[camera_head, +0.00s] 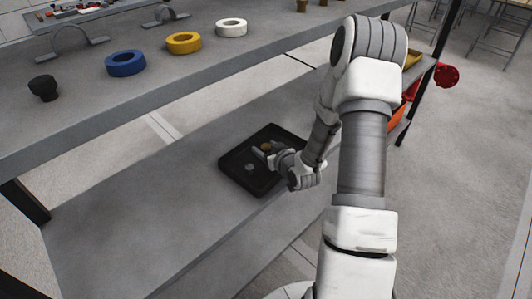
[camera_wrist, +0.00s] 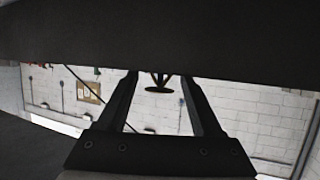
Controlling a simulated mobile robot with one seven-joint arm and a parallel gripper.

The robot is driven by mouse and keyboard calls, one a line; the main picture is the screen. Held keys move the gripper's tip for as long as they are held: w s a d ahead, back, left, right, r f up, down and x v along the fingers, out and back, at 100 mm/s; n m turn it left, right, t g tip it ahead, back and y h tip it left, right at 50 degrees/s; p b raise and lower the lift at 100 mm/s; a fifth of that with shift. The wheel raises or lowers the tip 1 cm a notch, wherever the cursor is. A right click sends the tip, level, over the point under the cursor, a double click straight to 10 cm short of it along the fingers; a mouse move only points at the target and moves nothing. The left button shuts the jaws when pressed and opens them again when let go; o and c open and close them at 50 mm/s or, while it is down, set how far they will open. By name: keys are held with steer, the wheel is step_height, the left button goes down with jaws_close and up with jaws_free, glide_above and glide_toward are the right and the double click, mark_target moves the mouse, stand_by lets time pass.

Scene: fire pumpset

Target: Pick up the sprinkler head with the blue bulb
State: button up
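A black tray (camera_head: 237,181) lies on the lower shelf in the head view. A small brass-coloured round piece (camera_head: 267,146) and a small grey round piece (camera_head: 250,167) are in it. My gripper (camera_head: 265,153) reaches in low from the right, beside the brass piece. In the wrist view my gripper's two fingers (camera_wrist: 159,77) are spread apart. Between them shows a dark sprinkler-like shape (camera_wrist: 158,87) with a flat disc and thin frame arms, with gaps on both sides. No bulb colour can be made out. A wide dark band hides the fingertips' far side.
The upper shelf (camera_head: 75,110) overhangs the lower shelf (camera_head: 110,235). It carries blue (camera_head: 125,64), yellow (camera_head: 183,43) and white (camera_head: 231,27) tape rolls and a black piece (camera_head: 43,88). Orange and red items stand at the right end. The lower shelf left of the tray is clear.

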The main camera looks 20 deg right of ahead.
mark_target(266, 146)
jaws_close()
steer(key=shift+r, duration=0.2)
step_height(266, 146, up, 4)
steer(key=shift+r+p, duration=0.1)
steer(key=shift+p, duration=0.5)
steer(key=s+d+r+p, duration=0.2)
steer(key=s+d+r, duration=0.4)
steer(key=s+d, duration=0.1)
steer(key=shift+d+r, duration=0.25)
steer(key=shift+d, duration=0.65)
